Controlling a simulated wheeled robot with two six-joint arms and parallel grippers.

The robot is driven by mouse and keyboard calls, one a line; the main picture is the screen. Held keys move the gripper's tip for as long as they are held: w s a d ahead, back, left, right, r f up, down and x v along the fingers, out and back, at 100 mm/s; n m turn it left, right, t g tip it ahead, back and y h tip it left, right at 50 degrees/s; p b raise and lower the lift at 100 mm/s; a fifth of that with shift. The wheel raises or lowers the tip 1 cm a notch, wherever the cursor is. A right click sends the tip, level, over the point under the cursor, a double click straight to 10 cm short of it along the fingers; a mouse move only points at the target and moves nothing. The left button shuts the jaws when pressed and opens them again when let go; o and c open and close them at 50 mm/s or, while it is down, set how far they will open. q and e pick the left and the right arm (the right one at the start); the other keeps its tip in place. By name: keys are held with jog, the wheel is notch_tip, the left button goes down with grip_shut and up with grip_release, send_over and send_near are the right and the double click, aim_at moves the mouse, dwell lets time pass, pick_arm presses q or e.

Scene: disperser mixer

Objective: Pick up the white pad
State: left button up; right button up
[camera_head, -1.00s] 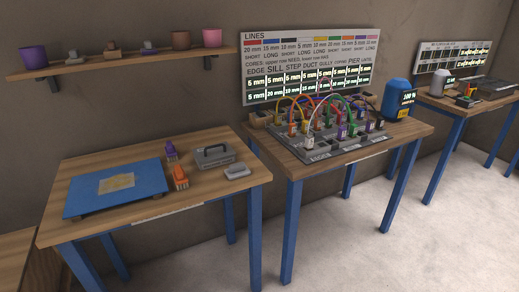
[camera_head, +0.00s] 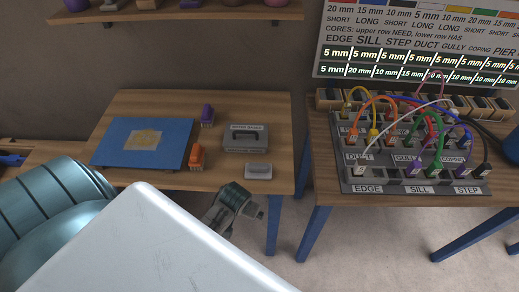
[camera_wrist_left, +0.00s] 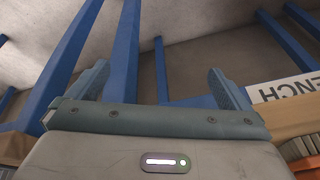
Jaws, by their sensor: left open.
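The white pad (camera_head: 258,171), a small pale grey-white block, lies at the front right of the left wooden table. My left arm crosses the lower part of the head view, and its gripper (camera_head: 242,212) is in front of the table's front edge, nearer to me than the pad and apart from it. In the left wrist view my left gripper (camera_wrist_left: 160,88) has its two fingers wide apart with nothing between them. The pad does not show in that view. My right gripper is not in view.
An orange pad (camera_head: 196,157), a purple pad (camera_head: 207,115) and a grey case (camera_head: 245,138) with a handle stand near the white pad. A blue board (camera_head: 115,150) lies at left. A cable panel (camera_head: 370,186) stands on the right table. Blue table legs (camera_wrist_left: 125,60) fill the wrist view.

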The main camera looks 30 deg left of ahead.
pick_arm(q)
notch_tip(320, 180, up, 10)
jog(key=p, duration=0.2)
jog(key=n+p, duration=0.2)
jog(key=n, duration=0.3)
send_near(258, 165)
jog(key=shift+t+y, duration=0.3)
jog(key=shift+y, duration=0.1)
jog(key=x, duration=0.5)
jog(key=shift+w+f+p, duration=0.1)
jog(key=shift+p, duration=0.2)
jog(key=shift+m, duration=0.3)
jog(key=f+p, duration=0.1)
jog(key=f, duration=0.2)
jog(key=f+p, duration=0.1)
jog(key=shift+w+f+p, duration=0.2)
jog(key=shift+w+p, duration=0.1)
jog(key=shift+w, duration=0.05)
jog(key=shift+w+a+f, duration=0.15)
jog(key=shift+w+f, duration=0.05)
jog(key=shift+f, duration=0.3)
jog(key=c, duration=0.9)
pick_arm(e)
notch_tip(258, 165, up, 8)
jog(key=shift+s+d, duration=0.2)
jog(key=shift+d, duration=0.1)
